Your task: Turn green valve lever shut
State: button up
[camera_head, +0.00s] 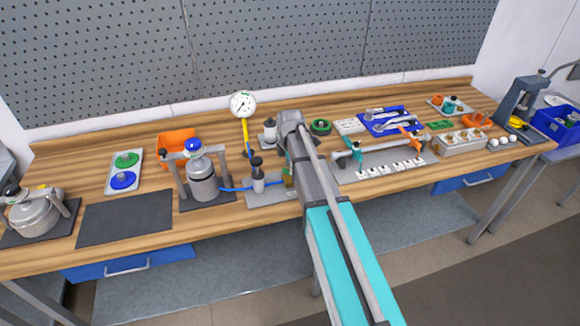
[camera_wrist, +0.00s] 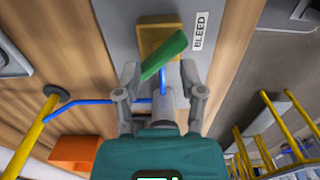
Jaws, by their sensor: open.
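The green valve lever (camera_wrist: 164,56) shows in the wrist view, slanting from lower left to upper right across a brass-coloured valve body (camera_wrist: 150,32). A "BLEED" label (camera_wrist: 201,30) is beside it on the grey plate. My gripper (camera_wrist: 160,76) is open, with one finger on each side of the lever's lower end in the picture. I see no finger closed on it, and cannot tell how deep the lever is between them. In the head view my arm covers most of the valve on its grey plate (camera_head: 262,198), and my fingers are hidden.
A blue hose (camera_head: 236,189) joins the plate to a metal canister (camera_head: 203,180) on the left. A dial gauge (camera_head: 243,104) on a yellow stem stands behind. A grey fixture board (camera_head: 350,176) lies close on the right. A dark mat (camera_head: 125,217) on the left is clear.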

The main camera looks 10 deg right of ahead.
jog(key=shift+r+p, duration=5.85)
jog(key=shift+r, duration=0.35)
jog(key=s+f+m+b, duration=0.4)
jog(key=s+m, duration=0.5)
jog(key=s, duration=0.1)
jog(key=s+a+f+m+b, duration=0.1)
jog(key=s+f+m+b, duration=0.4)
jog(key=s+m, duration=0.4)
jog(key=shift+s+a+f+m+b, duration=0.2)
jog(key=shift+s+f+m+b, duration=0.15)
jog(key=shift+s, duration=0.7)
jog(key=w+r+n+p, duration=0.4)
jog(key=w, duration=0.6)
jog(key=w+d+r+n+p, duration=0.1)
jog(key=w+r+n+p, duration=0.4)
jog(key=w, duration=0.6)
jog(key=shift+d, duration=0.2)
jog(key=shift+f, duration=0.1)
